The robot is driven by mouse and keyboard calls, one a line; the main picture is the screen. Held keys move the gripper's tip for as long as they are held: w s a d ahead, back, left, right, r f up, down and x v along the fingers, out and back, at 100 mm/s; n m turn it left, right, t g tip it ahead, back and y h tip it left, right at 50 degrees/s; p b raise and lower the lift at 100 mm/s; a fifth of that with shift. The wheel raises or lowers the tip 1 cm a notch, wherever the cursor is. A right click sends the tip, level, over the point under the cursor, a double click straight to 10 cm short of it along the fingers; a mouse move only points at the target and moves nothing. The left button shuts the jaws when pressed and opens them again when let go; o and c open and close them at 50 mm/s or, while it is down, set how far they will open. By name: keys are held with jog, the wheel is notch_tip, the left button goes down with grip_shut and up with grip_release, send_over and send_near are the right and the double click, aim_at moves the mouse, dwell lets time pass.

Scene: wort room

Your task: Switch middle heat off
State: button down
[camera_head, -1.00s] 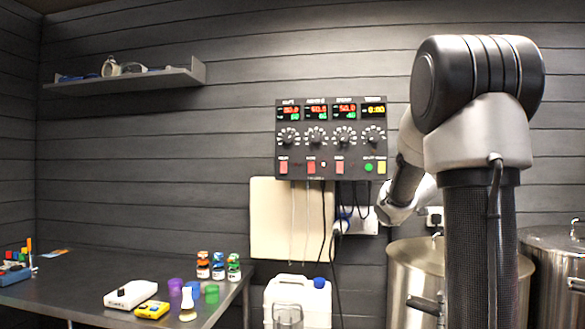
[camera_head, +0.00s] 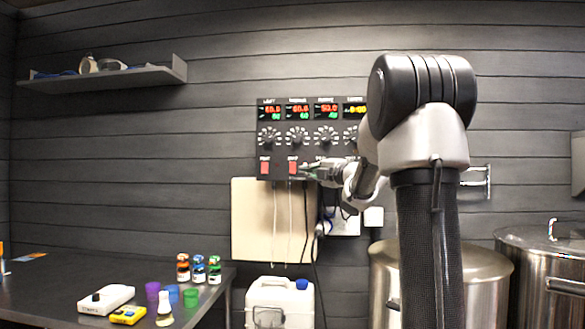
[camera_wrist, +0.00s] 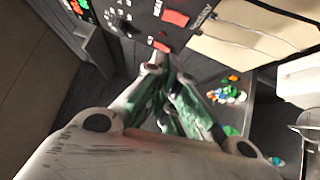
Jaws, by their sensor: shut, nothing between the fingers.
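The dark control panel (camera_head: 312,112) hangs on the wall, with several displays and a row of knobs. Along its bottom, the leftmost red switch (camera_head: 264,167) and the second red switch (camera_head: 293,167) show; in the wrist view the second red switch (camera_wrist: 161,47) lies just beyond my fingertips. The panel's lettering is too small to read surely. My gripper (camera_head: 304,168) is shut and empty, pointing left at the second switch's right side. Its fingertips (camera_wrist: 154,63) are together; whether they touch the switch I cannot tell. My arm hides the panel's lower right.
A cream board (camera_head: 255,222) and hanging cables are below the panel. A white canister (camera_head: 280,300) and steel vessels (camera_head: 490,262) stand below. A table (camera_head: 55,275) with bottles and cups is at left.

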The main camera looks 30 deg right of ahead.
aim_at(293, 165)
jog(key=x, duration=0.3)
jog(key=d+x, duration=0.1)
jog(key=x, duration=0.3)
jog(key=d+x, duration=0.1)
jog(key=x, duration=0.3)
jog(key=shift+w, duration=0.35)
jog(key=shift+w+d+r, duration=0.2)
jog(key=shift+w+d, duration=0.05)
jog(key=shift+w, duration=0.3)
jog(key=shift+w+d+r, duration=0.15)
jog(key=shift+w+d, duration=0.05)
